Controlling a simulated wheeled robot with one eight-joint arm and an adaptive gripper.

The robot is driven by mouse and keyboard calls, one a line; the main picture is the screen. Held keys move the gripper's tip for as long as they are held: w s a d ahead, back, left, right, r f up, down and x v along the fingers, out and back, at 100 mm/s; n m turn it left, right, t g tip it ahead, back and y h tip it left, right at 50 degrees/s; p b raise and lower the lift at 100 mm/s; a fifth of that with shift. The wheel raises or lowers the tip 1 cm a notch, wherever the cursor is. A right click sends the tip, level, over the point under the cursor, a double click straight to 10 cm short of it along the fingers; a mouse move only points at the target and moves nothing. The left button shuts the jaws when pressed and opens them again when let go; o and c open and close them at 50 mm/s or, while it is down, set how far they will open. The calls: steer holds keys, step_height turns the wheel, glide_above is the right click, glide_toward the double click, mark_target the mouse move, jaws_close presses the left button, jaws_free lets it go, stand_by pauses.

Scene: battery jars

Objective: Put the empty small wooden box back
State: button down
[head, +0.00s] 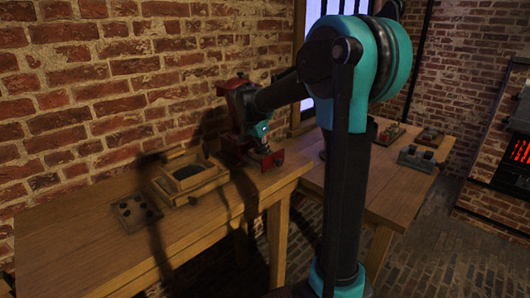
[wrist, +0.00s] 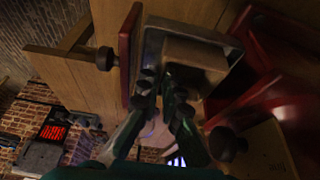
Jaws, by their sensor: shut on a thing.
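A small light-brown wooden box (wrist: 196,64) shows in the wrist view, set within a grey rim (wrist: 190,28). My gripper (wrist: 163,84) is shut at the box's near edge, with its fingertips close together. How much of the edge lies between the fingers is hard to tell. In the head view my gripper (head: 263,150) is low at the red fixture (head: 238,148) on the back right corner of the near table. The small box cannot be made out there. The red fixture (wrist: 258,112) also stands on both sides of the box in the wrist view.
A larger wooden box with a dark inside (head: 190,182) stands left of the fixture on the near table (head: 95,255). Several small items sit on the second table (head: 400,195) at right. A brick wall stands close behind.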

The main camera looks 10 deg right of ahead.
steer(key=c, duration=2)
jaws_free()
steer(key=shift+f, duration=0.1)
steer(key=v, duration=1.2)
